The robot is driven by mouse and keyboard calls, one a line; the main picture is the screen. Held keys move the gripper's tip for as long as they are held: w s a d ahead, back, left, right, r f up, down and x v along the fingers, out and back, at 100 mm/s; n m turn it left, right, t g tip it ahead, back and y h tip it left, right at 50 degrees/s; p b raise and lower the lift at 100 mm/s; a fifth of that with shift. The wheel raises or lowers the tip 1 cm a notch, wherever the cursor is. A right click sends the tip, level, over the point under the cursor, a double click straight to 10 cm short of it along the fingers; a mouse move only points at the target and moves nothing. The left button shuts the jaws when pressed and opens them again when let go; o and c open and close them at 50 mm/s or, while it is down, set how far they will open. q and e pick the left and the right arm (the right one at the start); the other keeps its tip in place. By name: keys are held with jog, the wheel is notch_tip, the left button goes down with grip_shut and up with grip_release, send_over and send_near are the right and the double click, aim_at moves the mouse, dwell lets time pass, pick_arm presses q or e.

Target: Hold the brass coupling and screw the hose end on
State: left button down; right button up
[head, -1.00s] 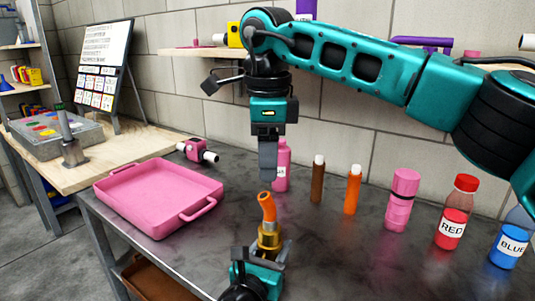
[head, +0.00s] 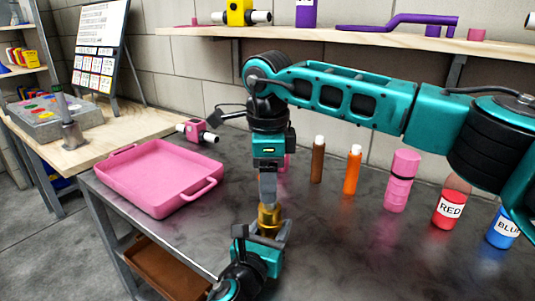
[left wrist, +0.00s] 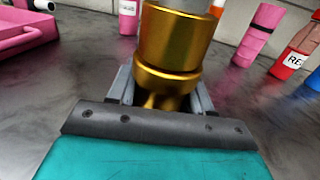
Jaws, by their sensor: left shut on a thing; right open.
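The brass coupling (head: 269,216) stands roughly upright in my left gripper (head: 263,229), just above the dark table. In the left wrist view the coupling (left wrist: 172,42) fills the top middle, between the two fingers of my left gripper (left wrist: 160,92). My right gripper (head: 267,196) points straight down directly above the coupling, and its jaws are open.
A pink tray (head: 150,205) lies to the left. A wall shelf (head: 360,42) runs above. The front tabletop is clear.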

jog(key=shift+w+f, duration=0.1)
jog(key=shift+f, duration=1.3)
grip_shut()
grip_release()
jog(key=r, duration=0.8)
jog(key=s+r, duration=0.1)
jog(key=r, duration=0.3)
